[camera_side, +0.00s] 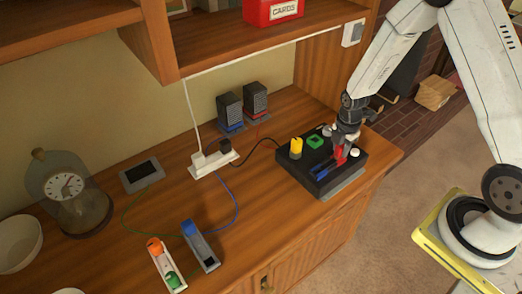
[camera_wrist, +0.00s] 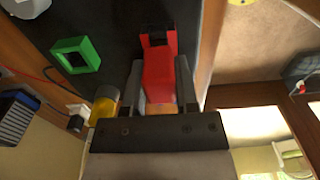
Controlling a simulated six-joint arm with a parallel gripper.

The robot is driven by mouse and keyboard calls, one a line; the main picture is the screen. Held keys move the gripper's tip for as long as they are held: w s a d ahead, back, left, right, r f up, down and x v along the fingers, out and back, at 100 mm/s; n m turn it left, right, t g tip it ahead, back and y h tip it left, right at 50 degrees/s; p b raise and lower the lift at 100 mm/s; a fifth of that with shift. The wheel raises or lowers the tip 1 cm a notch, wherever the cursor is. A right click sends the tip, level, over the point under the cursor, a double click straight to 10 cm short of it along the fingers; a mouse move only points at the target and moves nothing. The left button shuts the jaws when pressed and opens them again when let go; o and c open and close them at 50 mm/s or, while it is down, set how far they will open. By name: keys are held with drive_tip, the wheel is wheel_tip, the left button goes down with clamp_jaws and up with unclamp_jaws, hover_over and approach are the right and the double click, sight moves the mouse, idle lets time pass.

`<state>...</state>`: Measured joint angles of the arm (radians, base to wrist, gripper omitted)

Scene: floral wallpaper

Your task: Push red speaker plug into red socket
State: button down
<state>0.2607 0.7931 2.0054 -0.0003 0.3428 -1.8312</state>
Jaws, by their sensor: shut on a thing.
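The red speaker plug (camera_wrist: 160,75) is between the two fingers of my gripper (camera_wrist: 160,82) in the wrist view, and the fingers are shut on it. In the side view, my gripper (camera_side: 340,150) is low over the black box (camera_side: 293,176), with red showing at the fingers. Past the plug's far end, a red edge around a dark patch (camera_wrist: 157,38) shows in the wrist view; it may be the red socket. The plug hides much of it, and I cannot tell how far the plug is in.
A green square socket (camera_wrist: 76,55) and a yellow plug (camera_wrist: 105,103) are beside my gripper. A blue piece (camera_side: 320,174) is at the box front. Two speakers (camera_side: 229,112) and a white power strip (camera_side: 213,159) stand left.

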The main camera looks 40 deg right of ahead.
drive_tip(key=shift+f, duration=0.5)
drive_tip(key=shift+c, duration=1.4)
unclamp_jaws()
drive_tip(key=shift+r, duration=0.1)
drive_tip(key=shift+r, duration=3.8)
drive_tip(key=shift+a+r, duration=0.1)
drive_tip(key=shift+s+a+r+m, duration=0.15)
drive_tip(key=shift+a+r+m, duration=0.2)
drive_tip(key=shift+m, duration=0.25)
drive_tip(key=s+a+r+m+t, duration=0.2)
drive_tip(key=s+a+r+m, duration=0.6)
drive_tip(key=m, duration=0.8)
drive_tip(key=shift+s+a+r+m+t, duration=0.3)
drive_tip(key=shift+s+a+m, duration=0.1)
drive_tip(key=shift+s+a, duration=0.15)
